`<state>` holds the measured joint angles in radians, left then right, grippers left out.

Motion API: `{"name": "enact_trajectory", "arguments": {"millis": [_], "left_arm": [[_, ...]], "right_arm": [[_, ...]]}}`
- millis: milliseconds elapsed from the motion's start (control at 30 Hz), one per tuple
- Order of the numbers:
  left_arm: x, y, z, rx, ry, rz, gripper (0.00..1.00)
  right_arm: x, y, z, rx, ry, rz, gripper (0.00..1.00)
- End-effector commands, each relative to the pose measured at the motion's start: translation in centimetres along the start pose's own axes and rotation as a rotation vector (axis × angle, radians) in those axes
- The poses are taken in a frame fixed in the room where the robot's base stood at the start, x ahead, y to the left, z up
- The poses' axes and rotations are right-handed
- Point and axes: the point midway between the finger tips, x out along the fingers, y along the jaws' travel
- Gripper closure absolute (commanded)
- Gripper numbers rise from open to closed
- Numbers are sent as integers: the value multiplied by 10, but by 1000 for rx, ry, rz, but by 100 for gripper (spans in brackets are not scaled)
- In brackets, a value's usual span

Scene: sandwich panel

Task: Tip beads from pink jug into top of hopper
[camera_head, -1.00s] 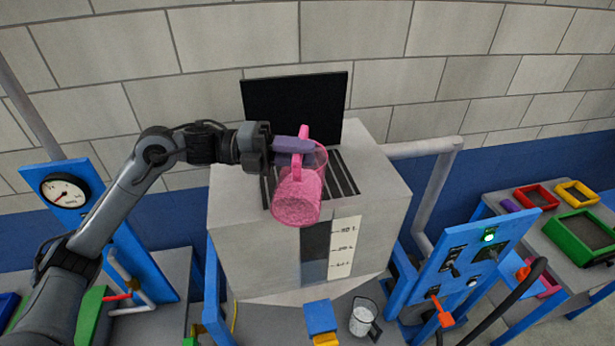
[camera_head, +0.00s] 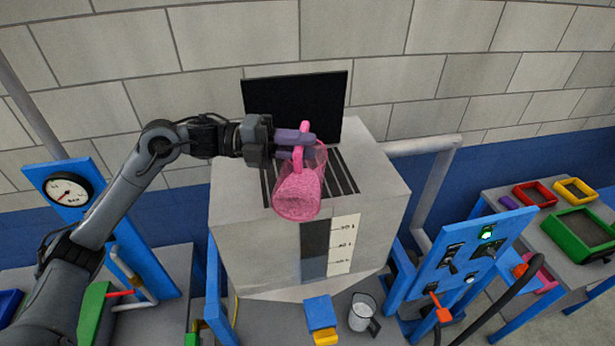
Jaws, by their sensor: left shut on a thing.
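The translucent pink jug (camera_head: 299,193) hangs over the top of the grey hopper (camera_head: 232,235), above its slotted grate (camera_head: 343,170). My left gripper (camera_head: 298,145) is shut on the jug's handle, with the jug on the near side of the fingers. The jug is tilted, and pink beads show inside it toward its near, lower end. I see no beads falling. The hopper's raised black lid (camera_head: 295,105) stands behind the grate. A dark window with a white level scale (camera_head: 344,245) is on the hopper's front. My right gripper is out of view.
A blue control panel (camera_head: 462,262) with a green light and levers stands right of the hopper. A gauge (camera_head: 68,191) on a blue board is at left. Coloured trays (camera_head: 583,235) lie on the far right table.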

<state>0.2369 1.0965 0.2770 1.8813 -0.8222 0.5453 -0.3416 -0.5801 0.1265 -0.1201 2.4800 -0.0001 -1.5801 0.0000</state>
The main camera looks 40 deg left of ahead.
Motion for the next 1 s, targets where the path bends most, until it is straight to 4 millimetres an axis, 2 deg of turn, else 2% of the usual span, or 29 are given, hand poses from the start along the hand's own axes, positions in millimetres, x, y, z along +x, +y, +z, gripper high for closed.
{"name": "enact_trajectory", "arguments": {"millis": [1000], "left_arm": [[0, -10, 17, -110, 0, -1, 100]], "right_arm": [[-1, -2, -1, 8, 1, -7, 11]]}}
